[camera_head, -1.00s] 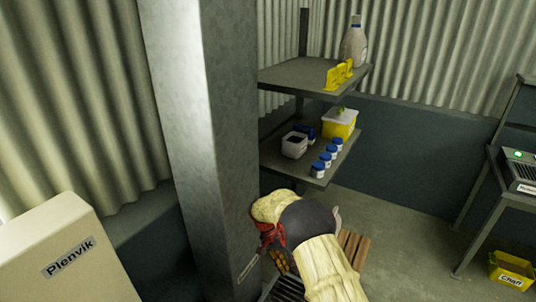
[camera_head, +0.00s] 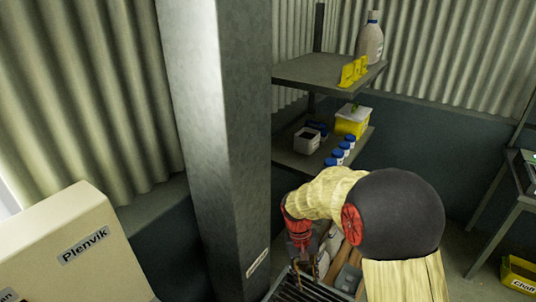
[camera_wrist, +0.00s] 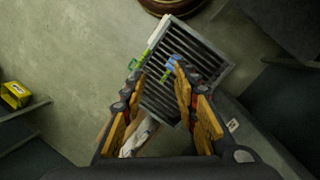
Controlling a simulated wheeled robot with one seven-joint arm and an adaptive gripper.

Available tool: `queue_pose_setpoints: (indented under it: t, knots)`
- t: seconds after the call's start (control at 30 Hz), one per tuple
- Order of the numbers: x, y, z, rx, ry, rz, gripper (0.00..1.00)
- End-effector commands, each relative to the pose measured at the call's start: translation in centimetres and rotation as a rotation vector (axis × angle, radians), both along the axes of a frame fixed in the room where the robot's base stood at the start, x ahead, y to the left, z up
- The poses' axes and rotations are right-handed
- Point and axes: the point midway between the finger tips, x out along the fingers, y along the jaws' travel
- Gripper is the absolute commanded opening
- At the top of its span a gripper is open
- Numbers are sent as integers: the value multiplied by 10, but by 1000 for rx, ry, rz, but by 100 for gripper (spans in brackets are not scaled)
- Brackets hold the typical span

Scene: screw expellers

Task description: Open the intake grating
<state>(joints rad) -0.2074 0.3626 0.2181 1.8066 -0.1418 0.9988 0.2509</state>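The intake grating (camera_wrist: 205,66) is a grey slatted panel with a pale rim at its far left corner. It lies ahead of my gripper (camera_wrist: 156,74) in the wrist view, partly hidden by the fingers. My gripper's orange-padded fingers are apart, with nothing visible gripped between them. Small green and blue pieces show by the fingertips; I cannot tell what they belong to. In the head view the grating (camera_head: 306,291) is at the bottom edge, partly cut off, and my gripper (camera_head: 308,272) is over its far side. I cannot tell whether the fingers touch it.
A grey column (camera_head: 215,150) stands left of the grating. A shelf unit (camera_head: 320,72) with bottles and tubs is behind. A cream Plenvik box (camera_head: 75,265) is at lower left, and a yellow bin (camera_head: 519,272) at lower right.

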Motion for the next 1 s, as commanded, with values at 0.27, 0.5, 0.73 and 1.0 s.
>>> queue_pose_setpoints:
  t: [0.27,0.5,0.73,1.0]
  knots:
    - [-53,-16,76,85,-107,58,30]
    - [-102,-29,124,134,-217,82,30]
    - [-147,-40,159,164,-337,75,30]
    - [-195,-53,193,181,-495,32,30]
